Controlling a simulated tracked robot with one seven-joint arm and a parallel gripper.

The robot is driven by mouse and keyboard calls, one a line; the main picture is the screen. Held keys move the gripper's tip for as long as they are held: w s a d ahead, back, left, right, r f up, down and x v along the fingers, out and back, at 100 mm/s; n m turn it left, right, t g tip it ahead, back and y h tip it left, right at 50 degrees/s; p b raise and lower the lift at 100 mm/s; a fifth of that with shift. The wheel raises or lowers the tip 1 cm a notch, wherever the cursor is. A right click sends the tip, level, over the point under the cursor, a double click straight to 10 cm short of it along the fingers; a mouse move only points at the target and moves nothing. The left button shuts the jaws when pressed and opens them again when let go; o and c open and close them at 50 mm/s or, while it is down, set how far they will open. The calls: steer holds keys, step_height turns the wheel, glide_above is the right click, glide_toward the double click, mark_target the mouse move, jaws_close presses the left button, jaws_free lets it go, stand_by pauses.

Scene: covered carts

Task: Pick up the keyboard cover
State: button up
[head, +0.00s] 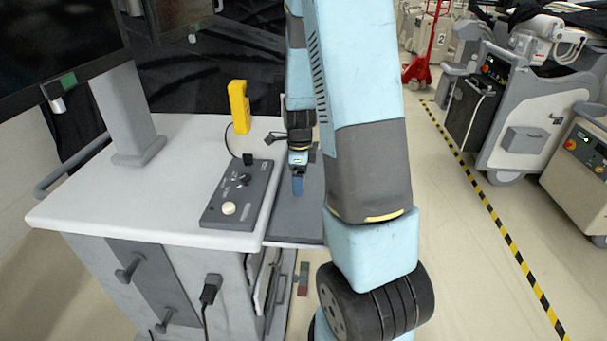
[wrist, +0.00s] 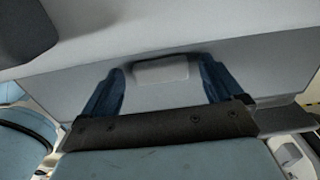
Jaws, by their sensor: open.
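The keyboard cover (head: 298,222) looks like the flat grey panel at the right side of the cart, beside the control box. My arm hides its right part in the head view. In the wrist view the grey cover (wrist: 70,85) spreads under my gripper, with a pale raised tab (wrist: 160,70) on it. My gripper (head: 297,187) points down over the cover in the head view. In the wrist view the blue fingers of my gripper (wrist: 162,68) are apart, one on each side of the tab. I cannot tell whether they touch it.
The pale cart top (head: 130,190) carries a control box (head: 240,195) with a knob and joystick, close left of my gripper. A yellow handset (head: 239,105) stands behind it. A monitor (head: 60,45) rises at the left. Open floor (head: 450,230) lies right of my arm.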

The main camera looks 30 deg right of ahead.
steer(key=c, duration=1.2)
steer(key=o, duration=0.5)
steer(key=c, duration=0.3)
